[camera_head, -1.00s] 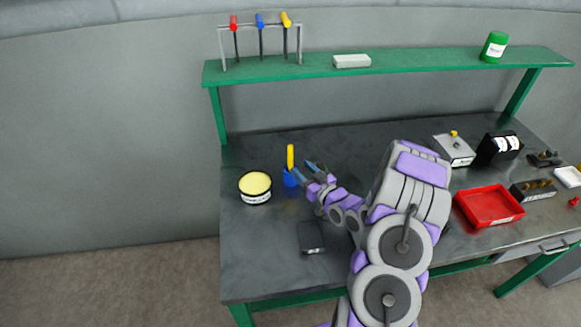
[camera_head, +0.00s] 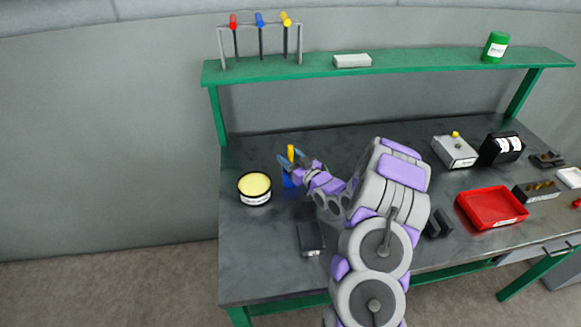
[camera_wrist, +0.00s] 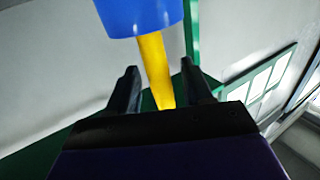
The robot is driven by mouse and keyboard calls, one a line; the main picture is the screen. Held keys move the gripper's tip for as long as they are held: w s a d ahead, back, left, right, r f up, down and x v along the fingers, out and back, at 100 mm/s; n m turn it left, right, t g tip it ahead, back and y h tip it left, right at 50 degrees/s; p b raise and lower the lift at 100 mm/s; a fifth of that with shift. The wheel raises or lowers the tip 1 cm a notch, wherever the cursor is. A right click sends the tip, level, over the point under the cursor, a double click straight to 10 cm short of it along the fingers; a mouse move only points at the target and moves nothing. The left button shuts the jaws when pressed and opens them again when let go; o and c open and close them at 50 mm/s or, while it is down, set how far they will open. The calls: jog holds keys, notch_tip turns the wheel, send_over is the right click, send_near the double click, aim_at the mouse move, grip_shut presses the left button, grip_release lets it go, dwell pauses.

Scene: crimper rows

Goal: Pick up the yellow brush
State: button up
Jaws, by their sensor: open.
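The yellow brush (camera_head: 291,152) stands upright in a blue cup (camera_head: 287,180) at the back left of the workbench. In the wrist view its yellow handle (camera_wrist: 155,65) comes out of the blue cup (camera_wrist: 140,15) and passes between my two fingers. My gripper (camera_head: 292,160) is open, with one finger on each side of the handle; the wrist view also shows my gripper (camera_wrist: 159,72). I cannot tell whether either finger touches the handle. The brush's lower end is hidden in the cup, and my gripper covers part of the cup.
A round tin with yellow contents (camera_head: 255,188) stands close left of the cup. A dark box (camera_head: 310,238) lies in front. A red tray (camera_head: 491,208) and black box (camera_head: 501,148) are at right. A green shelf (camera_head: 420,65) runs above the back of the bench.

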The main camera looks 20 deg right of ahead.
jog(key=shift+c, duration=0.2)
jog(key=c, duration=0.9)
grip_shut()
jog(key=shift+r, duration=0.1)
